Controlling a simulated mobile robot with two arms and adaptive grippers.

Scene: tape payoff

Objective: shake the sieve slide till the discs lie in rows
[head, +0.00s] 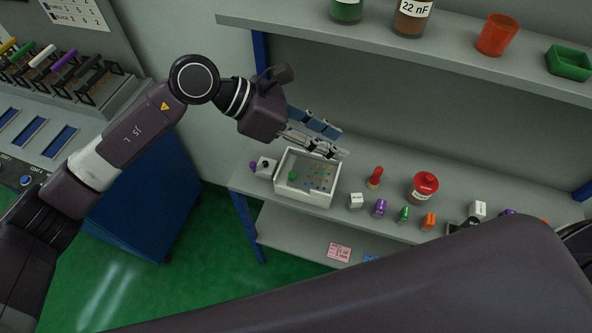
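The sieve slide appears to be the white open-topped box (303,196) near the left end of the bench. Small coloured discs (318,178) lie spread over its floor, and a larger green piece (293,176) sits toward its left side. The discs are too small to tell whether they form rows. My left gripper (327,150) hangs over the back edge of the box, its fingertips near the back right corner. I cannot tell whether it touches the box or how far its fingers are apart. My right gripper is not in view.
A white block with a purple knob (254,167) is left of the box. A red-lidded jar (424,187) and several small coloured pieces stand to its right. A shelf (440,57) with jars and a red cup (498,35) runs above. My own dark arm part fills the lower front.

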